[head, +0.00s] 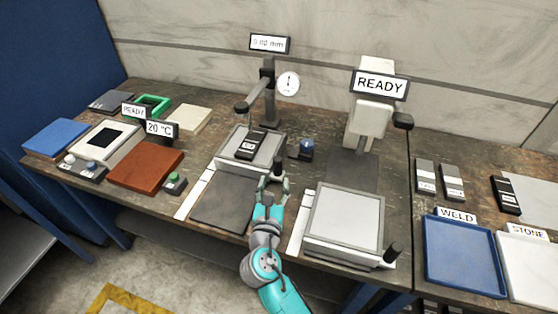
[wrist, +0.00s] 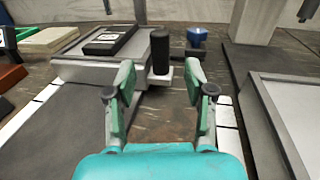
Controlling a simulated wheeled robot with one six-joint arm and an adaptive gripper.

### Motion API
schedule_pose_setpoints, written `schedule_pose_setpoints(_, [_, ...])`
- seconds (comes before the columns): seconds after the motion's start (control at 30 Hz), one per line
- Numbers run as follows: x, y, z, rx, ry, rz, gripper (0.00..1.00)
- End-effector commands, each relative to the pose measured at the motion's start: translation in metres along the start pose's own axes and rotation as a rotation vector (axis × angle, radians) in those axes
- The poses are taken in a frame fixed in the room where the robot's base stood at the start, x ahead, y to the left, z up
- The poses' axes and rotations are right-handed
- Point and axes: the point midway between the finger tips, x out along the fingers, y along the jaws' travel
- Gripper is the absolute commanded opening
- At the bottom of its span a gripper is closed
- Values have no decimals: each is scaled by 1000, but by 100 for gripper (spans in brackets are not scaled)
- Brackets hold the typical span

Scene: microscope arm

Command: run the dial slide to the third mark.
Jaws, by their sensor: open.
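The dial slide (head: 231,158) is a light grey carriage at the back of its dark track (head: 225,205), under the dial gauge (head: 288,83). It also shows in the wrist view (wrist: 82,72). A black block with a white label (head: 250,145) lies on it. Its upright black handle (wrist: 160,52) stands at its right front corner. My gripper (wrist: 161,75) is open, its fingers either side of the handle in the picture; contact cannot be seen. A white strip (head: 194,196) runs along the track's left side; its marks are too small to read.
A second slide with a pale plate (head: 345,218) and black handle (head: 393,252) stands at right, below the READY sign (head: 380,85). A small blue item (head: 306,149) sits behind the handle. A brown-red plate (head: 146,166) and green button (head: 174,181) lie left.

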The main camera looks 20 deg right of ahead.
Motion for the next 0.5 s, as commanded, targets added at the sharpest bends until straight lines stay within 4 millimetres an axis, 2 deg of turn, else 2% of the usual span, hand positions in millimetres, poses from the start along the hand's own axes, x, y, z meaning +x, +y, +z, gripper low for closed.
schedule_pose_setpoints(0.3, [57,-1,0,3,0,-2,54])
schedule_pose_setpoints(0.5, [81,0,0,3,1,0,54])
